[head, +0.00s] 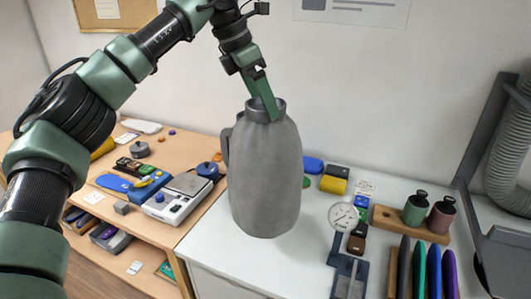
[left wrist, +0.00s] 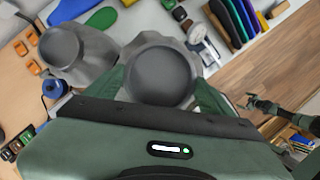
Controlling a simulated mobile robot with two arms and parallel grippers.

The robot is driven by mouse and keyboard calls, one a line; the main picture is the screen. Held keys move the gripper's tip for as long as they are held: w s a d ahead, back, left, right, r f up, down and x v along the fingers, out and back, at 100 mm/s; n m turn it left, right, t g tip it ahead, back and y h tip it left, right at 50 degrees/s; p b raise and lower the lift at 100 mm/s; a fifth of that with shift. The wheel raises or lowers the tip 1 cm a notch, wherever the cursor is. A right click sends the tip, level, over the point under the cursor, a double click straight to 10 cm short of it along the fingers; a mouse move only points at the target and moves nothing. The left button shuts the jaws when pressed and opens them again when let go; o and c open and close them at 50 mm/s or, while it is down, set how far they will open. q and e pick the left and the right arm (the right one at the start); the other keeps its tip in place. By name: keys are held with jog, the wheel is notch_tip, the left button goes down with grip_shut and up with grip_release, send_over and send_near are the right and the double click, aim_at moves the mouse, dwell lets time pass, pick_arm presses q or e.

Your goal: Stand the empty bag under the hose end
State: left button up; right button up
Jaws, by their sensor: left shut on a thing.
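A grey bag (head: 265,180) with a round dark collar hangs upright over or on the white table; I cannot tell whether its base touches. My left gripper (head: 268,105) comes down from above and is shut on the bag at its collar. In the left wrist view the bag's round mouth (left wrist: 161,75) lies between the two green fingers. A ribbed grey hose (head: 508,150) curves at the right edge; its end is not clear. My right gripper (left wrist: 258,102) is small at the right of the left wrist view, apart from the bag, its opening unclear.
A second grey vessel (left wrist: 75,52) stands beside the bag in the left wrist view. A dial gauge (head: 343,216), a wooden block with two weights (head: 415,210) and a rack of coloured insoles (head: 434,270) stand right of the bag. A scale (head: 180,199) sits on the wooden bench.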

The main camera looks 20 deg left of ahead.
aim_at(263, 128)
pick_arm(q)
notch_tip(263, 128, down, 8)
jog(key=shift+w+r+p, duration=0.15)
jog(key=shift+p, duration=0.5)
notch_tip(263, 128, down, 4)
jog(key=shift+f+p, duration=0.25)
jog(key=shift+p, duration=0.35)
pick_arm(e)
jog(key=r, duration=0.1)
jog(key=w+r, duration=0.1)
jog(key=shift+w+a+r, duration=0.15)
jog(key=shift+a+r, duration=0.05)
jog(key=shift+r, duration=0.15)
pick_arm(q)
jog(key=shift+f, duration=0.15)
jog(key=o, duration=2)
pick_arm(e)
jog(key=shift+f, duration=0.15)
